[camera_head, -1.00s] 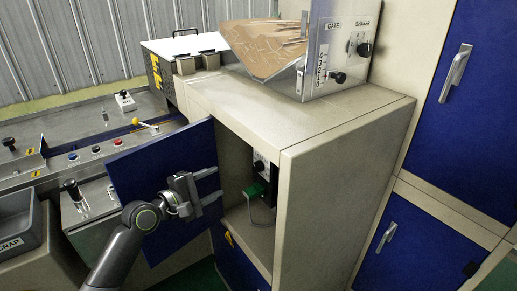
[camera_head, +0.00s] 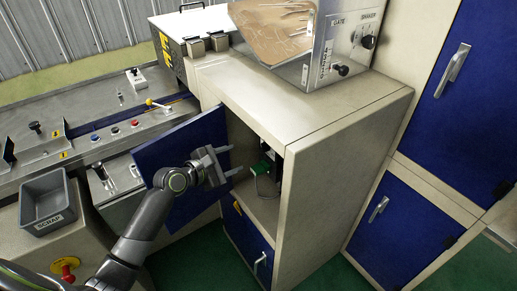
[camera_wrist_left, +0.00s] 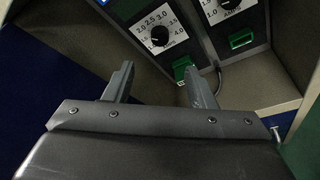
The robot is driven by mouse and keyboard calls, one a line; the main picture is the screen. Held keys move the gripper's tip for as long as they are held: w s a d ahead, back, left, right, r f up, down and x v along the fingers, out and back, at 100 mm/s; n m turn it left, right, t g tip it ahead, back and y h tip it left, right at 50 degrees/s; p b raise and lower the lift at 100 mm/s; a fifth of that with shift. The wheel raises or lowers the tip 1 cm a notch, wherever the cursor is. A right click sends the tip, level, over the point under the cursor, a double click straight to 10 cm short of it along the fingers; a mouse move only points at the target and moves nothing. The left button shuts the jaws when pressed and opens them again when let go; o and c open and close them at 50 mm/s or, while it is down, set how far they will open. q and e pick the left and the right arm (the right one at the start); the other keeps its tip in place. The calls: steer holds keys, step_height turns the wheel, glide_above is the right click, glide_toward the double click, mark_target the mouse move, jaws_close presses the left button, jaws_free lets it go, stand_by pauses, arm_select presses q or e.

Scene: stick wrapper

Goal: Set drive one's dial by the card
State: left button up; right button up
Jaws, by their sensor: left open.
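Inside the open cabinet (camera_head: 335,150), the left wrist view shows a drive dial (camera_wrist_left: 160,36) with a black knob on a white scale of about 1.0 to 4.0. A second dial (camera_wrist_left: 228,4) to its right is cut off by the top edge. Which is drive one I cannot tell. My left gripper (camera_head: 234,160) is open and empty at the cabinet opening, its fingers (camera_wrist_left: 160,85) apart below the first dial and short of it. In the head view the dials are mostly hidden in shadow. No settings card is identifiable. My right gripper is not in view.
The open blue door (camera_head: 185,150) stands left of the opening, behind my left arm. Green parts (camera_wrist_left: 182,66) and (camera_wrist_left: 240,38) sit below the dials, with a grey cable (camera_wrist_left: 219,80) nearby. A hopper (camera_head: 300,40) stands on top. A scrap bin (camera_head: 48,205) is left.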

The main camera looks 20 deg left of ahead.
mark_target(263, 148)
arm_select(q)
steer(key=x, duration=1.2)
steer(key=shift+d, duration=0.1)
steer(key=shift+b, duration=0.3)
steer(key=c, duration=1)
